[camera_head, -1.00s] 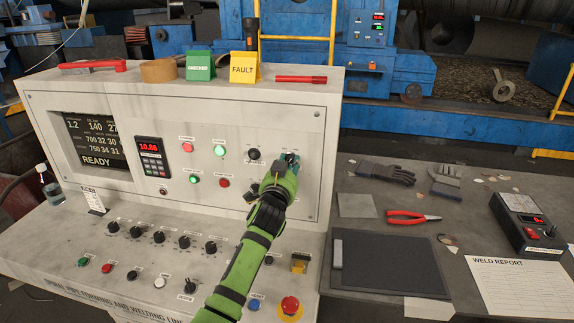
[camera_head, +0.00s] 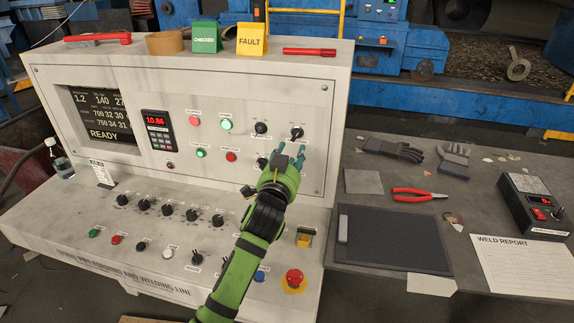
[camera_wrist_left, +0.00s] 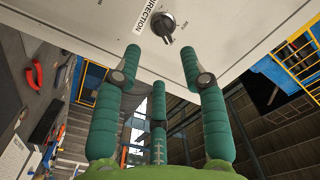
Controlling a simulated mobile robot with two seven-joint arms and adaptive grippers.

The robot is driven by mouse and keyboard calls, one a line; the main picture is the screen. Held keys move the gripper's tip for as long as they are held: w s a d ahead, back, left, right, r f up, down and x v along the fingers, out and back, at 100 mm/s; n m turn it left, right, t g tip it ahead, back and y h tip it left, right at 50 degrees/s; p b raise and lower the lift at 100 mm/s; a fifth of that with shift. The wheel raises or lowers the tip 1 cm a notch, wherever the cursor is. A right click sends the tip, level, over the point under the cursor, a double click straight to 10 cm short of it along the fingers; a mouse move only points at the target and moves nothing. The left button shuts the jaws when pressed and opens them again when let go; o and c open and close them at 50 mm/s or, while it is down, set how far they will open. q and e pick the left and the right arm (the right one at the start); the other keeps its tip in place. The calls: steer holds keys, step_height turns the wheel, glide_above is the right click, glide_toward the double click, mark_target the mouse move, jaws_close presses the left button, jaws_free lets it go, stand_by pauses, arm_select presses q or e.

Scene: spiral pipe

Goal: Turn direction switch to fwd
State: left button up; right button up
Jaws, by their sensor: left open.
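The direction switch is a black rotary knob (camera_wrist_left: 162,24) beside the printed word DIRECTION in the left wrist view. Its handle shows, but the small position labels are too small to read. In the head view, a black knob (camera_head: 297,133) at the right of the upright panel appears to be this switch. My left gripper (camera_head: 291,149) is open and empty, just below that knob and apart from it. In the left wrist view its green fingers (camera_wrist_left: 161,62) are spread, with the knob beyond the gap between their tips. My right gripper is not in view.
Another black knob (camera_head: 261,128) is close on the left, with lit buttons (camera_head: 226,125) further left. Below are the sloped desk's knobs (camera_head: 192,214) and a red emergency button (camera_head: 294,278). The side table (camera_head: 470,215) holds pliers (camera_head: 418,194) and gloves (camera_head: 394,149).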

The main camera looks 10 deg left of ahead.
arm_select(q)
steer(key=shift+s, duration=2.05)
